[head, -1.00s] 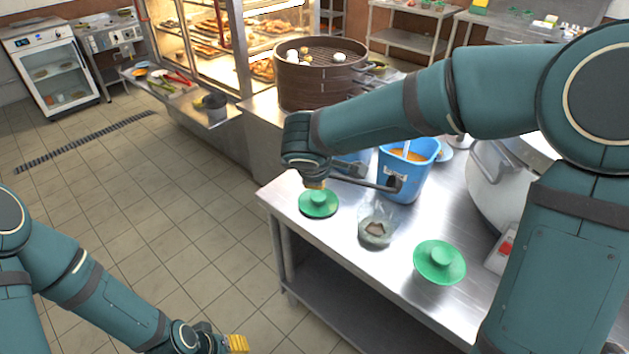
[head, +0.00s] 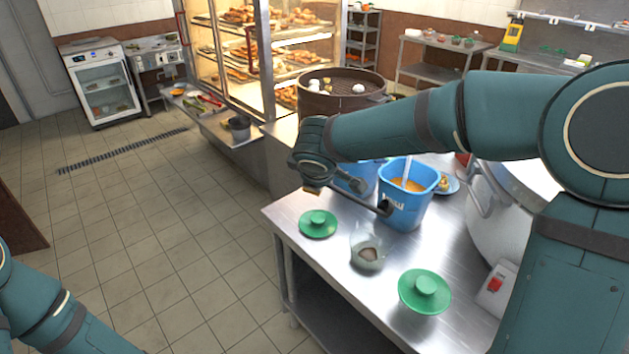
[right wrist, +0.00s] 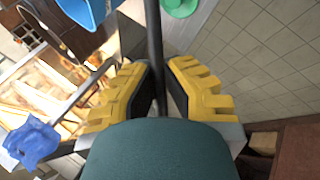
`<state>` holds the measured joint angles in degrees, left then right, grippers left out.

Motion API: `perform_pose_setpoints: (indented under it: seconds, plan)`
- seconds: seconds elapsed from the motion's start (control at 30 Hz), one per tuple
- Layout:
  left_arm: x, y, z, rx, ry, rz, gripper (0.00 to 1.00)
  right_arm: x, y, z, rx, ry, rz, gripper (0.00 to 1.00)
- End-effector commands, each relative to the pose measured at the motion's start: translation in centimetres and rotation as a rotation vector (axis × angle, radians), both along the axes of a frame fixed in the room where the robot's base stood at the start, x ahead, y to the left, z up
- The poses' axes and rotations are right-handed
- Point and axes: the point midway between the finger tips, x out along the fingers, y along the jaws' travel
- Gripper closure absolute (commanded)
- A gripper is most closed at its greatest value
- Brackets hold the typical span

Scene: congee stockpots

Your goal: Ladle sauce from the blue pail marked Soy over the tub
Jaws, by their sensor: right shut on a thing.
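A blue pail (head: 410,213) with orange-brown sauce and a pale handle stands on the steel table; I cannot read its label. A second blue pail (head: 372,172) behind it is partly hidden by my right arm. My right gripper (head: 313,188) is shut on a black ladle (head: 350,198), and its rod also shows between the yellow fingers (right wrist: 160,95) in the right wrist view. The ladle's dark bowl (head: 385,208) overlaps the front pail's left side; its contents and any contact are unclear. A clear tub (head: 367,238) with something brown inside stands nearer the front. My left gripper is out of view.
One green lid (head: 318,224) lies left of the tub and another (head: 425,292) at its front right. A large grey pot (head: 508,215) stands at the right. A brown steamer (head: 338,102) is behind. The floor (head: 170,240) left of the table is open.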

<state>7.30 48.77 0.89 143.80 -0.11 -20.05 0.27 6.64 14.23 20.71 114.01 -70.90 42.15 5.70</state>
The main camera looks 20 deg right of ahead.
Motion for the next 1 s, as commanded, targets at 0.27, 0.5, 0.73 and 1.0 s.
perform_pose_setpoints:
  seconds: [0.27,0.5,0.73,1.0]
  plan:
    - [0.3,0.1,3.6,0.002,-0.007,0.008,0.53,-1.0,-2.5,2.8,0.155,-0.065,-0.006,1.0]
    - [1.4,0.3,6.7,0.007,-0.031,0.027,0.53,-1.8,-4.2,4.5,0.287,-0.12,-0.005,1.0]
    - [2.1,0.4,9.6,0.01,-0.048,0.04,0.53,-2.6,-6.2,5.5,0.403,-0.167,-0.005,1.0]
    - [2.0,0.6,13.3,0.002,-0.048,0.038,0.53,-3.5,-8.6,6.7,0.539,-0.223,-0.006,1.0]
